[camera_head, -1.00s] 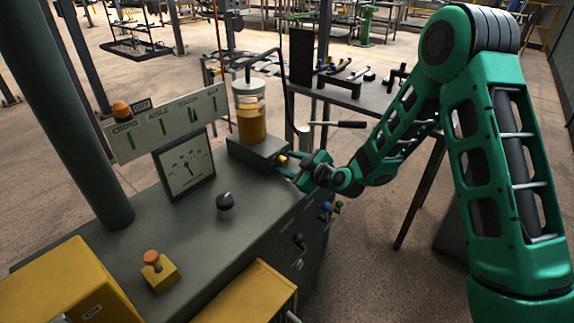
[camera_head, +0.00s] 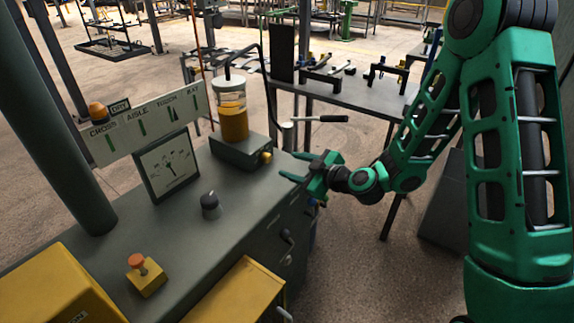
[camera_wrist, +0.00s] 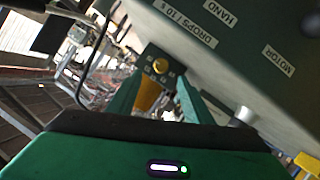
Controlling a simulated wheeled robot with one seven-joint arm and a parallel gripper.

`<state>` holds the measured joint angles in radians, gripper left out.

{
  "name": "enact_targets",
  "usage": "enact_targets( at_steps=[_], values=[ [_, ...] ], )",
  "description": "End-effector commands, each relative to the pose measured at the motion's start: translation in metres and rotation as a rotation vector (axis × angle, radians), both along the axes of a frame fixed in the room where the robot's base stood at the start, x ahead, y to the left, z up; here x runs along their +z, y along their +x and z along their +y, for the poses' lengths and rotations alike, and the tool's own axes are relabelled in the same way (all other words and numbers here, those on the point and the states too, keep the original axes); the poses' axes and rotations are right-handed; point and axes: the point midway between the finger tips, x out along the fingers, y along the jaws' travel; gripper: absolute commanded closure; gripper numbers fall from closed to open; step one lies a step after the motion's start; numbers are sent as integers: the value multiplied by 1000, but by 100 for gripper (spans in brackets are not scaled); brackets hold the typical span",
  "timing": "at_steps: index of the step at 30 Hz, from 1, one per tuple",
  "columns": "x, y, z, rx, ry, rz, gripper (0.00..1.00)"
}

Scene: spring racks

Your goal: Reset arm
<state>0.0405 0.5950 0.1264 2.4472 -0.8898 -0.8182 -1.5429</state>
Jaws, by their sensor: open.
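My green arm reaches in from the right in the head view. My gripper (camera_head: 296,168) is open and empty, with its two fingers pointing left over the right edge of the grey cabinet (camera_head: 235,205). It is just in front of the oiler, a grey box with an amber jar (camera_head: 234,120), and apart from its yellow knob (camera_head: 266,156). In the wrist view the open fingers (camera_wrist: 155,100) show, with the yellow knob (camera_wrist: 160,66) beyond them and nothing held between them.
On the cabinet stand a sign board (camera_head: 145,122), a dial panel (camera_head: 168,165), a black knob (camera_head: 211,205) and an orange-topped button (camera_head: 138,263). A yellow box (camera_head: 240,292) is at the front. A workbench (camera_head: 345,93) stands behind.

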Motion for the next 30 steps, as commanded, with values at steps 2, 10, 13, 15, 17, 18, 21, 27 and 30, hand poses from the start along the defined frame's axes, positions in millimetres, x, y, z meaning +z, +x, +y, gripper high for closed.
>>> enact_targets(
  at_steps=[2,10,13,15,17,18,21,27,30],
  values=[
    [1,-1,-1,0,-1,-1,54],
    [1,-1,-1,1,-1,0,54],
    [4,-3,-4,7,-7,14,54],
    [6,-7,-10,17,-21,41,54],
    [8,-12,-20,22,-38,81,54],
    [9,-17,-28,22,-52,115,54],
    [10,-31,-56,0,-96,223,54],
    [15,-67,-130,-142,-165,466,54],
    [20,-92,-172,-257,-181,592,54]
  ],
)
